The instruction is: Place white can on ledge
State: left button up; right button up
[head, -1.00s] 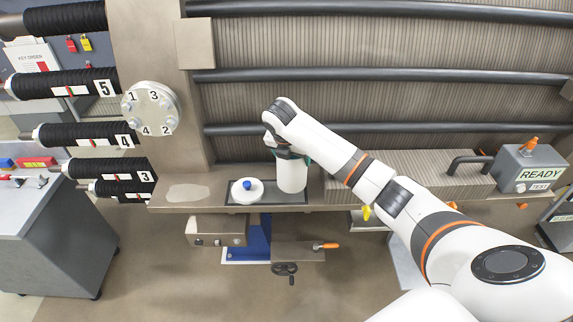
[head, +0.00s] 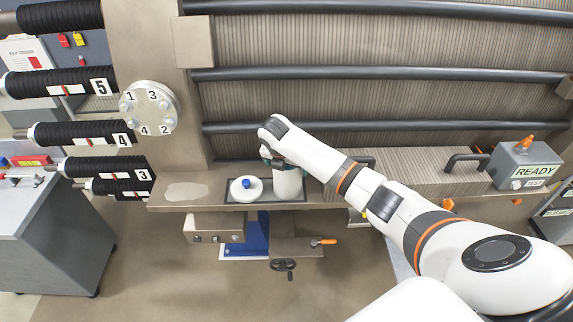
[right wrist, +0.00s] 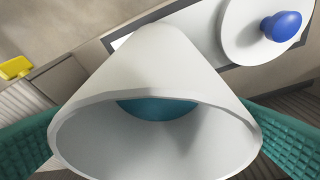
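The white can (head: 287,183) is upright at the right part of the shallow dark-rimmed tray (head: 236,200) on the ledge (head: 185,193). Whether its base touches the tray is hard to tell. My right gripper (head: 274,160) is over the can, partly hidden by its own wrist. In the right wrist view, the can (right wrist: 150,65) lies between the two teal fingers, which press against its sides near the wide rim. A teal patch shows inside it. My left gripper is not in view.
A white round lid with a blue knob (head: 246,184) sits close left of the can in the tray. A ribbed block (head: 410,175) and the READY box (head: 523,168) stand to the right. A numbered flange (head: 148,108) is up left. The ledge's left part is clear.

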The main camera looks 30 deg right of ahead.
jog(key=shift+s, duration=0.1)
jog(key=b+v, duration=0.4)
jog(key=v, duration=0.8)
jog(key=shift+r, duration=0.2)
jog(key=shift+f, duration=0.1)
